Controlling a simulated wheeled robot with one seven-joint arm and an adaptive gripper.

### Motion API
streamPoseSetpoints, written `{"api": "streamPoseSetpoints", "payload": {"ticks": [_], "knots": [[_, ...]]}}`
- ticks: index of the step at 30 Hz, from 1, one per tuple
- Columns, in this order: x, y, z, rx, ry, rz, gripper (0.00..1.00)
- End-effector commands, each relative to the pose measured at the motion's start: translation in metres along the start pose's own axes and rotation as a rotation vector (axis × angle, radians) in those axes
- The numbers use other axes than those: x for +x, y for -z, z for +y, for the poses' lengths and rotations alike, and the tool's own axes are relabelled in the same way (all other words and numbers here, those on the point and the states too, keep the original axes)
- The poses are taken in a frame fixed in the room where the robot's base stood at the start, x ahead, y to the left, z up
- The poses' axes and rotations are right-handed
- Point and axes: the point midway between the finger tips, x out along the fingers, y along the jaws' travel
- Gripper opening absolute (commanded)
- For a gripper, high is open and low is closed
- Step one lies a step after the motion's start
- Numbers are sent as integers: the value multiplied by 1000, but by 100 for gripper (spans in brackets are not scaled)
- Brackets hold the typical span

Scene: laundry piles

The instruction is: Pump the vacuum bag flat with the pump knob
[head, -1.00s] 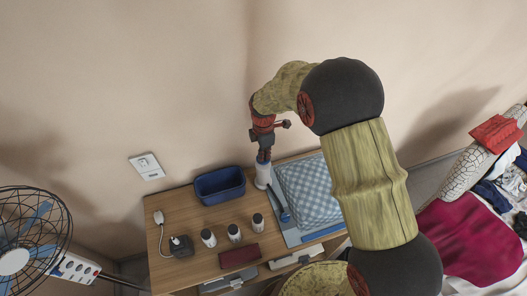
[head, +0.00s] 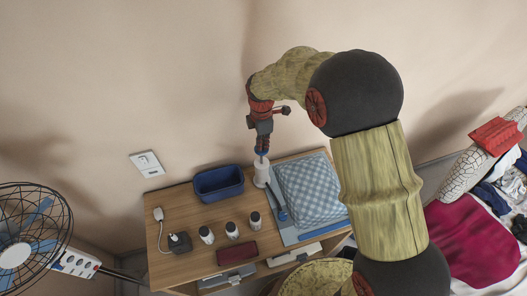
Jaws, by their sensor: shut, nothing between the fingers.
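The vacuum bag (head: 312,190), blue-and-white checked and still puffed up, lies on a blue-grey sheet on the wooden cabinet top. The white cylindrical pump (head: 261,175) stands upright beside its left edge, with a blue hose (head: 279,202) running down along the bag's left side. A small blue knob (head: 261,158) shows at the pump's top. My gripper (head: 262,151) points down right above the knob, shut with nothing held. Whether its tips touch the knob is too small to tell.
A blue bin (head: 219,184), several small bottles (head: 231,230), a dark red folded item (head: 237,252) and a charger (head: 180,242) share the wooden top (head: 195,214). A fan (head: 22,245) stands left. The wall is close behind; laundry (head: 470,240) lies right.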

Motion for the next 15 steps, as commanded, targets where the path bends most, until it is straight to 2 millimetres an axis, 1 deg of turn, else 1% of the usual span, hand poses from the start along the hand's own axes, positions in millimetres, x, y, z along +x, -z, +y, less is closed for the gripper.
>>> {"api": "streamPoseSetpoints", "payload": {"ticks": [1,6,10,15], "knots": [[-11,0,1,0,-4,0,0],[-40,0,1,0,-4,0,0],[-52,0,1,0,-3,0,0],[-58,0,0,0,-1,0,0]]}}
